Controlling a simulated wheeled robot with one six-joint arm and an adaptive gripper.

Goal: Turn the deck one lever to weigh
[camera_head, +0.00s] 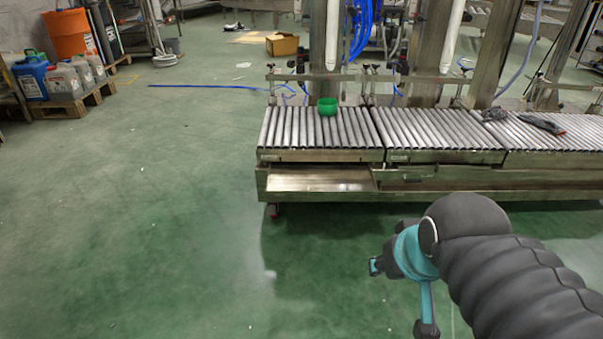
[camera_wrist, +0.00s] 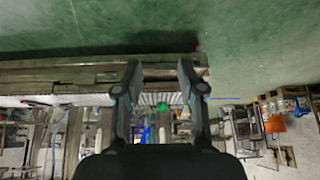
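The roller deck has several sections. The leftmost section (camera_head: 281,128) carries a green cup-like object (camera_head: 327,106), which also shows small and upside down in the wrist view (camera_wrist: 160,106). I cannot make out a lever marked deck one; small dark fittings (camera_head: 292,64) stand on the rail behind the rollers, too small to tell apart. My gripper (camera_wrist: 158,72) is open and empty in the wrist view, its two fingers spread apart. In the head view my gripper (camera_head: 376,266) is over the floor in front of the deck, touching nothing; its fingers are partly hidden there.
Dark items (camera_head: 541,123) lie on the right rollers. Steel columns (camera_head: 325,35) rise behind the deck. A cardboard box (camera_head: 282,44) and a blue hose (camera_head: 205,86) are on the floor behind. Canisters and an orange bin (camera_head: 70,35) stand far left. The left floor is clear.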

